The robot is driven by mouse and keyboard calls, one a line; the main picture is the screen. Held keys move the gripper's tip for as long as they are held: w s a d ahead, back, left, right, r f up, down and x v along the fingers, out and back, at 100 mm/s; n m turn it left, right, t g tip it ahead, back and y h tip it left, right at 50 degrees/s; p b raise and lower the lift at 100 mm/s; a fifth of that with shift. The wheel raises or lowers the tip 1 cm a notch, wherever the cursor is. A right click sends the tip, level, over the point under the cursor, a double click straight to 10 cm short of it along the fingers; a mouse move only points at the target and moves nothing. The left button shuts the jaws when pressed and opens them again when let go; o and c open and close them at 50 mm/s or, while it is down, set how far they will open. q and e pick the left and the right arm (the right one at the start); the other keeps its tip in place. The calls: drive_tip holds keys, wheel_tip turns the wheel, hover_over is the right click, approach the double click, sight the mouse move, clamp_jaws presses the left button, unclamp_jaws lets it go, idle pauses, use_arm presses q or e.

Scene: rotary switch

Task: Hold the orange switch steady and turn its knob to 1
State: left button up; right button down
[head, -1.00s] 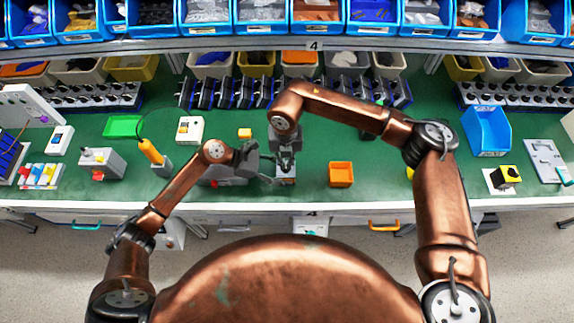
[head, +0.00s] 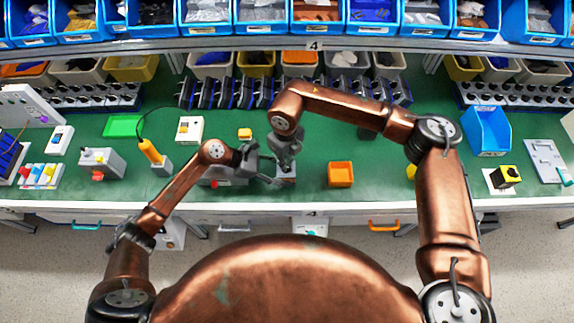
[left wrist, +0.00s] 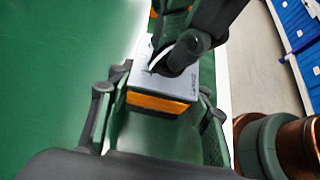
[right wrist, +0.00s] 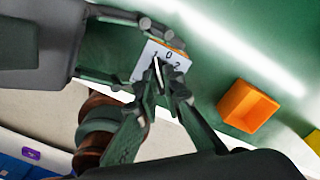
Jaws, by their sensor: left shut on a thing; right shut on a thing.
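The orange switch, a small box with a grey top plate and orange sides, stands on the green bench in the head view (head: 287,180). The left wrist view shows its orange side (left wrist: 158,102). My left gripper (left wrist: 160,115) is shut on the box, one finger on each side. The right wrist view shows the plate (right wrist: 150,65) marked 1, 0 and 2. My right gripper (right wrist: 165,92) is shut on the knob from above. The fingers mostly hide the knob; a white pointer line shows between them, but I cannot tell which mark it meets.
An orange bin (head: 341,174) stands right of the switch, also in the right wrist view (right wrist: 247,105). The bench's front edge is close.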

use_arm(q)
drive_tip(key=shift+f, duration=0.1)
use_arm(e)
drive_tip(key=c, duration=2)
unclamp_jaws()
drive_tip(key=shift+c, duration=0.2)
drive_tip(key=shift+r, duration=2.5)
use_arm(q)
drive_tip(key=o, duration=1.2)
drive_tip(key=shift+o, duration=0.2)
drive_tip(key=v, duration=1.2)
